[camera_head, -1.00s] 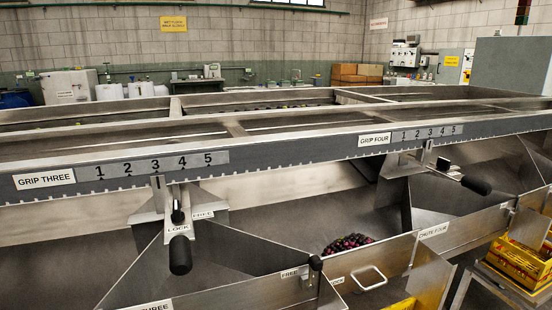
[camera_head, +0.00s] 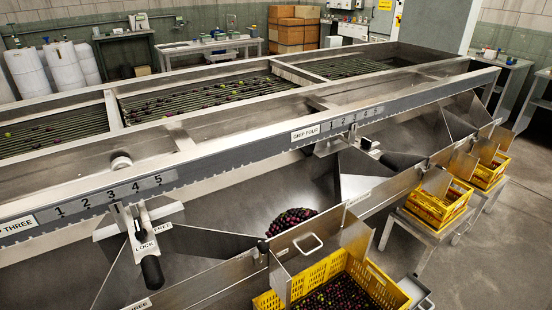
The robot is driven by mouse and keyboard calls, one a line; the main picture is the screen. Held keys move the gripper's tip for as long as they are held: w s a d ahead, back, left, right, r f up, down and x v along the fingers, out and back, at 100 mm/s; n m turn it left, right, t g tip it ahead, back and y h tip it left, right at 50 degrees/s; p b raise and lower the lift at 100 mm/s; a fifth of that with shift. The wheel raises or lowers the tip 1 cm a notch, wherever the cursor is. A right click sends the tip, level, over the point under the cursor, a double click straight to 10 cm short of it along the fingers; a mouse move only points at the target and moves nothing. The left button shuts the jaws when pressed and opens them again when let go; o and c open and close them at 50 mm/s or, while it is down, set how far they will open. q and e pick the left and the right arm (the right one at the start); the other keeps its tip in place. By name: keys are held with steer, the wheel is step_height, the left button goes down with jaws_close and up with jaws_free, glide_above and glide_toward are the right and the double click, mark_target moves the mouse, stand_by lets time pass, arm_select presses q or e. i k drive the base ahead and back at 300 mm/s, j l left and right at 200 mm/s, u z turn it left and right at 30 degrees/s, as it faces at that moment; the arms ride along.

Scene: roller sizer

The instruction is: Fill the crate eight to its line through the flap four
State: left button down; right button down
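A steel flap with a pale loop handle (camera_head: 308,243) stands at the front of the chute trough; in the earlier view it is beside the CHUTE FOUR label, so it looks like flap four. A heap of dark red fruit (camera_head: 290,220) lies in the trough behind it. A yellow crate (camera_head: 384,279) sits below the flap, with many dark fruits inside. Its number and fill line cannot be read, so I cannot tell whether it is crate eight. Neither of my grippers is in view.
The grip four lever (camera_head: 400,160) and grip three lever (camera_head: 151,268) stick out from the numbered rail (camera_head: 240,145). More yellow crates (camera_head: 438,204) stand on steel stands at right. Grey floor (camera_head: 480,262) is open at front right.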

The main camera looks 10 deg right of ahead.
mark_target(286, 247)
steer(key=z, duration=0.95)
steer(key=i+l+z, duration=0.1)
steer(key=i+l, duration=0.2)
